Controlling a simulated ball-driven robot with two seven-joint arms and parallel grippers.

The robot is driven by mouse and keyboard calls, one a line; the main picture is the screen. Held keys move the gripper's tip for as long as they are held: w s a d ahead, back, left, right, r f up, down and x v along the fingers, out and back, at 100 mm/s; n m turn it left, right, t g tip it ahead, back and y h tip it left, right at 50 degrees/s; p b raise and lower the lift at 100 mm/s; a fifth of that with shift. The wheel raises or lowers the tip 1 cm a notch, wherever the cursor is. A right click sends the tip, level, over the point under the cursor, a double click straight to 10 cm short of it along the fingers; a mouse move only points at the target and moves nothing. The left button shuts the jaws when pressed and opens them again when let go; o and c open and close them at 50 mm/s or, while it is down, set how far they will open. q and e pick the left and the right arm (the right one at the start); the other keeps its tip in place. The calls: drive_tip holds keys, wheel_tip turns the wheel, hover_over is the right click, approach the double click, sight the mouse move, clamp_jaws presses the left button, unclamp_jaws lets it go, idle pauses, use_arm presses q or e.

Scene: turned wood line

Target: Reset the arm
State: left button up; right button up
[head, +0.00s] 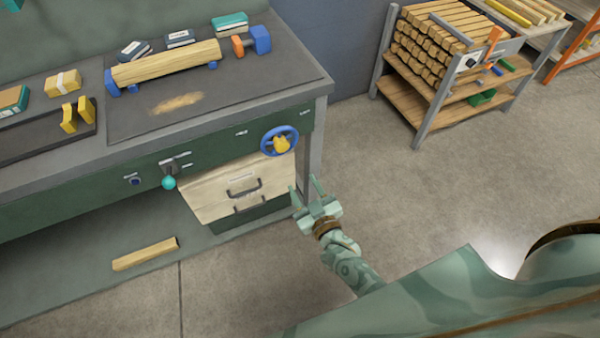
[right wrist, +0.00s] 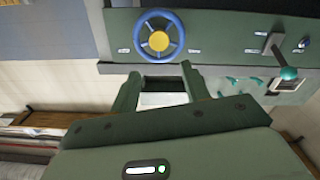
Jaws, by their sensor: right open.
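My right gripper (head: 307,191) is a pale green parallel gripper. Its two fingers stand apart with nothing between them, in front of the bench's right end. It hangs in free air below and right of the blue handwheel (head: 280,141) with a yellow hub, apart from it. In the right wrist view the open fingers (right wrist: 157,85) show below the blue handwheel (right wrist: 159,36). My left gripper is in neither view.
The workbench (head: 318,88) holds a wooden blank (head: 166,64) between blue supports. A wood piece (head: 145,254) lies below. A rack of wood (head: 440,50) stands back right; open floor lies between.

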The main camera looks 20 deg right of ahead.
drive_tip(key=s+d+r+n+g+h, duration=0.25)
drive_tip(key=s+d+r+g, duration=0.35)
drive_tip(key=s, duration=0.4)
drive_tip(key=s+d+r+n+g+h, duration=0.25)
drive_tip(key=s+d+r+g, duration=0.35)
drive_tip(key=s, duration=0.4)
drive_tip(key=s+a+f+m+g+y, duration=0.1)
drive_tip(key=s+a+f, duration=0.1)
drive_tip(key=f, duration=0.7)
drive_tip(key=s+a+f+g+y, duration=0.1)
drive_tip(key=s+f, duration=0.2)
drive_tip(key=f, duration=0.7)
drive_tip(key=s+a+f+m+g+y, duration=0.1)
drive_tip(key=s+a+f, duration=0.1)
drive_tip(key=f, duration=0.7)
drive_tip(key=s+f+m+g, duration=0.1)
drive_tip(key=s+f, duration=0.5)
drive_tip(key=s, duration=0.3)
drive_tip(key=s+f+m+g+y, duration=0.1)
drive_tip(key=s+f, duration=0.6)
drive_tip(key=s, duration=0.3)
drive_tip(key=shift+g, duration=0.3)
